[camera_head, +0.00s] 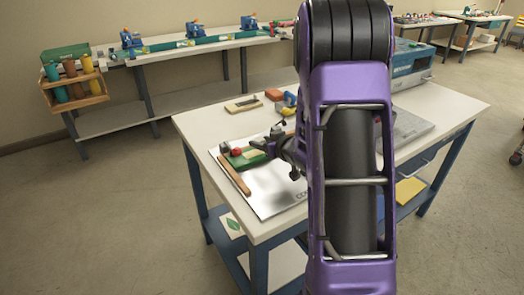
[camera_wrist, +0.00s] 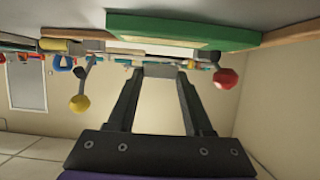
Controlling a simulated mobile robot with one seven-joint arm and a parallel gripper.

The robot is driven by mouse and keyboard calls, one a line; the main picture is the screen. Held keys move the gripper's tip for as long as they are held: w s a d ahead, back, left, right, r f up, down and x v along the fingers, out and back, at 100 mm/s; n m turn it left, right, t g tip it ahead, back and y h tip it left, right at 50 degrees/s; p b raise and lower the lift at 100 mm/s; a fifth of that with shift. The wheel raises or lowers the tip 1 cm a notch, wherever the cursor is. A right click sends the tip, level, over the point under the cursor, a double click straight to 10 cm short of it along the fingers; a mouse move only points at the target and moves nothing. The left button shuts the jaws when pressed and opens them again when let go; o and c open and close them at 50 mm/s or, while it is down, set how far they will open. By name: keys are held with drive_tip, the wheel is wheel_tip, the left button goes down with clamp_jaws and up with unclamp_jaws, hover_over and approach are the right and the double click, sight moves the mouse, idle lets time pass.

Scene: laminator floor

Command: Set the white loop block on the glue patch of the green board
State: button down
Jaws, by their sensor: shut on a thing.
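The green board (camera_head: 238,162) lies on the near left part of the table. Its pale glue patch (camera_head: 251,154) shows on top, partly hidden by my gripper. In the wrist view, which looks upside down, the green board (camera_wrist: 185,28) is at the top with a tan strip of the patch (camera_wrist: 165,40) along its edge. In the head view my gripper (camera_head: 272,146) is close to the board; the block itself is not distinguishable there.
A wooden strip (camera_head: 233,174) lies along the left of a shiny plate (camera_head: 270,190). A red knob (camera_wrist: 225,78) and a yellow knob (camera_wrist: 79,103) stand near my fingers. Orange and blue items (camera_head: 285,98) sit behind. My arm hides the table's middle.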

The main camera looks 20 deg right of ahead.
sight(262, 155)
drive_tip(key=shift+f, duration=1.25)
drive_tip(key=shift+f+b, duration=0.25)
drive_tip(key=shift+b, duration=0.05)
drive_tip(key=shift+c, duration=1.5)
unclamp_jaws()
drive_tip(key=shift+r, duration=0.1)
drive_tip(key=shift+r, duration=0.1)
drive_tip(key=shift+r, duration=0.15)
drive_tip(key=p+v, duration=0.1)
drive_tip(key=v, duration=1.1)
drive_tip(key=shift+p, duration=0.35)
